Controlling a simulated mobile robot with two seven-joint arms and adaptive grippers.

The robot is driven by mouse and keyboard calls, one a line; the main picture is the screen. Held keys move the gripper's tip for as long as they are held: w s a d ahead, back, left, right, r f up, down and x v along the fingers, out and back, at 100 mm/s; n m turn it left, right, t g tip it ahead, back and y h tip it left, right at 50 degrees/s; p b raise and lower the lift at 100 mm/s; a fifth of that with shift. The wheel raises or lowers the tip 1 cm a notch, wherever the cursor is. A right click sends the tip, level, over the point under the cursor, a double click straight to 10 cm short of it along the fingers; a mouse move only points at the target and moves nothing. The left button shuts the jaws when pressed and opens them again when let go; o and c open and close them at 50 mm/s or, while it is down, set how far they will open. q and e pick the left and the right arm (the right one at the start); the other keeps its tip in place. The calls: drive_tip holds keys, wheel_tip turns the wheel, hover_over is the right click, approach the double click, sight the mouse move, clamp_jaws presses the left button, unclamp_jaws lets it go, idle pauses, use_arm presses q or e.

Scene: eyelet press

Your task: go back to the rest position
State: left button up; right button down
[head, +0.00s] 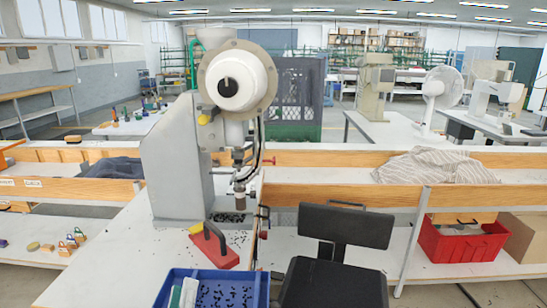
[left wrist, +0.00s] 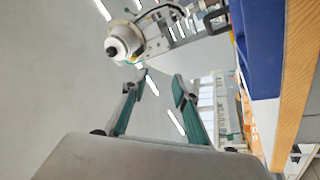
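My left gripper (left wrist: 159,80) shows in the left wrist view. Its two teal-padded fingers stand apart with nothing between them, so it is open and empty. The eyelet press (head: 178,160), grey with a round white head, stands on the white table in the middle of the head view. It also shows beyond the fingers in the left wrist view (left wrist: 124,40), apart from them.
A red block with a black handle (head: 214,246) lies before the press. A blue bin (head: 175,292) is at the table's front edge, with a black chair (head: 335,280) to its right. Wooden-edged benches (head: 340,192) run behind. A red crate (head: 463,243) stands at right.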

use_arm(q)
drive_tip(key=s+d+f+m+g+h, duration=0.1)
drive_tip(key=d+f+m+g+h, duration=0.15)
drive_tip(key=f+m, duration=0.55)
drive_tip(key=s+d+f+m+g+h, duration=0.15)
drive_tip(key=f+m+g+h, duration=0.3)
drive_tip(key=f, duration=0.75)
drive_tip(key=s+a+f+m+g+y, duration=0.1)
drive_tip(key=s+a+f+g+y, duration=0.1)
drive_tip(key=f, duration=0.7)
drive_tip(key=s+a+f+m+g+y, duration=0.1)
drive_tip(key=s+a+f, duration=0.3)
drive_tip(key=f, duration=0.5)
drive_tip(key=shift+s+a+g+y, duration=0.35)
drive_tip(key=shift+a+g+y, duration=0.15)
drive_tip(key=shift+a+g, duration=0.45)
drive_tip(key=shift+m, duration=0.25)
